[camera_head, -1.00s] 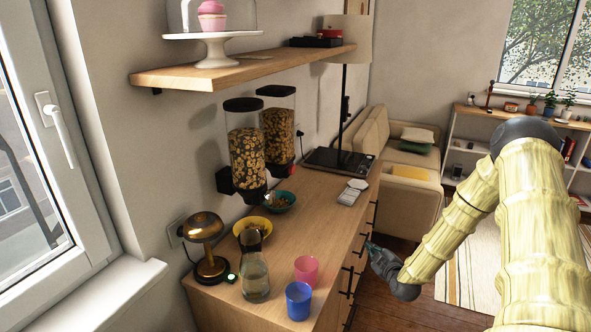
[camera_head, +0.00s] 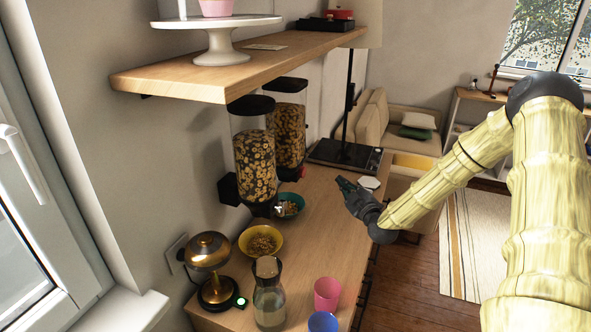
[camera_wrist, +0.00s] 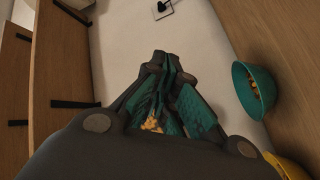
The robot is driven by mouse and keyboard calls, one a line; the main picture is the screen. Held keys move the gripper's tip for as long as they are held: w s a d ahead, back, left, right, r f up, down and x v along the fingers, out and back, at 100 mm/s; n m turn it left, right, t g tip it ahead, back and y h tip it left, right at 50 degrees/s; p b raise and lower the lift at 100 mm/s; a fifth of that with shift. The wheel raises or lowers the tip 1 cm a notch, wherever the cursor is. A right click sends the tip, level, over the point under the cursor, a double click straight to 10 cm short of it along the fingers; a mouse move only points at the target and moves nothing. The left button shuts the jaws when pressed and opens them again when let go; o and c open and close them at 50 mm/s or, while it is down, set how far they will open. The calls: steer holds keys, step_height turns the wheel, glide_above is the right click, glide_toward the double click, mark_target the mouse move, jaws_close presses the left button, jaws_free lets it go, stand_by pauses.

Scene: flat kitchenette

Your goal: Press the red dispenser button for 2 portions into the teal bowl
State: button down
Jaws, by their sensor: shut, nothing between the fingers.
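The teal bowl (camera_head: 299,201) stands on the counter beneath the dispensers, partly hidden by the front one. It also shows at the right of the wrist view (camera_wrist: 243,82), with some brownish cereal in it. Two clear dispensers of cereal hang under the shelf, a front one (camera_head: 255,160) and a rear one (camera_head: 290,135).
A yellow bowl (camera_head: 248,248) with cereal, a corked carafe (camera_head: 269,300), a pink cup (camera_head: 327,294), a blue cup (camera_head: 322,322) and a brass lamp (camera_head: 209,252) stand nearer on the counter. The wooden shelf (camera_head: 240,70) overhangs the dispensers. The counter's right side beside the bowls is clear.

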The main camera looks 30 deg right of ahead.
mark_target(302, 172)
steer(key=w+a+b, duration=0.3)
steer(key=w+a, duration=0.3)
steer(key=shift+w+a+r, duration=0.25)
steer(key=shift+a, duration=0.05)
stand_by(0.6)
steer(key=shift+w+a, duration=0.15)
stand_by(1.3)
steer(key=shift+w+a+r+b, duration=0.1)
steer(key=shift+w+a+b, duration=0.1)
steer(key=shift+a+b, duration=0.1)
steer(key=shift+w+a+b, duration=0.3)
steer(key=shift+w+a, duration=0.05)
steer(key=shift+w, duration=0.15)
stand_by(1.5)
steer(key=shift+s+d, duration=0.1)
steer(key=shift+s, duration=0.05)
steer(key=shift+s+d, duration=0.6)
steer(key=shift+s, duration=0.1)
